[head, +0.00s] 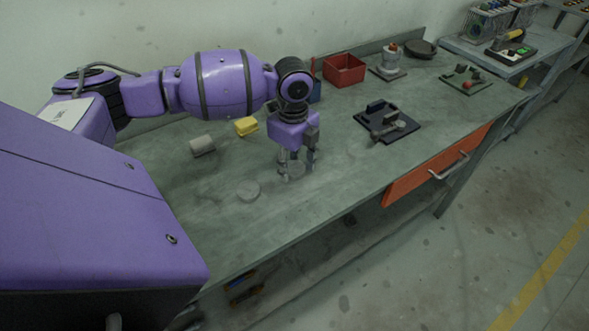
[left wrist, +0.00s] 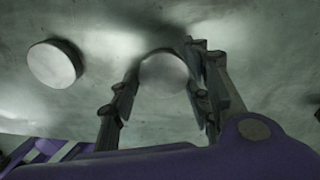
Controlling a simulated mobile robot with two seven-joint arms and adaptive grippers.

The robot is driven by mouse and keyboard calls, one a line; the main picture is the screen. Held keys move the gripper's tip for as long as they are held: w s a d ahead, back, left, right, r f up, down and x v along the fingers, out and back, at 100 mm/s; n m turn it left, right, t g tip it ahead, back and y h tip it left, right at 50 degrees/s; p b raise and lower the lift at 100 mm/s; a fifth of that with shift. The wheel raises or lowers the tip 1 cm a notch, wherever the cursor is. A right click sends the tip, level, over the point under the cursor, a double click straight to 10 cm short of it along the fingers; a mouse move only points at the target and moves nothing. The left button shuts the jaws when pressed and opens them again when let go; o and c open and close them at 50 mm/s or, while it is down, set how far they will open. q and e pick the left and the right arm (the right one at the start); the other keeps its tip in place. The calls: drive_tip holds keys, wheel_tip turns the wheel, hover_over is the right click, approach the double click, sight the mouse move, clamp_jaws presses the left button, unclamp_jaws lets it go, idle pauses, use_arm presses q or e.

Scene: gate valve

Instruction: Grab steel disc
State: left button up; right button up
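Two round grey discs are on the workbench, and I cannot tell for sure which one is steel. One disc (head: 248,190) lies in the open, left of my left gripper; it shows at the left in the left wrist view (left wrist: 54,64). The other disc (left wrist: 163,74) shows between the fingers in the left wrist view; in the head view it is mostly hidden by the fingers. My left gripper (head: 298,172) points down over it, with its fingers (left wrist: 163,92) spread on either side and small gaps to the disc. My right gripper is not in view.
On the workbench (head: 330,205), a grey cylinder (head: 203,146) and a yellow block (head: 247,126) stand behind the open disc. A black plate with metal parts (head: 388,123) is to the right, with a red bin (head: 344,69) behind. The front left bench area is clear.

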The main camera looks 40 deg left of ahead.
use_arm(q)
drive_tip(key=c, duration=0.8)
drive_tip(key=shift+c, duration=0.6)
drive_tip(key=shift+r, duration=0.15)
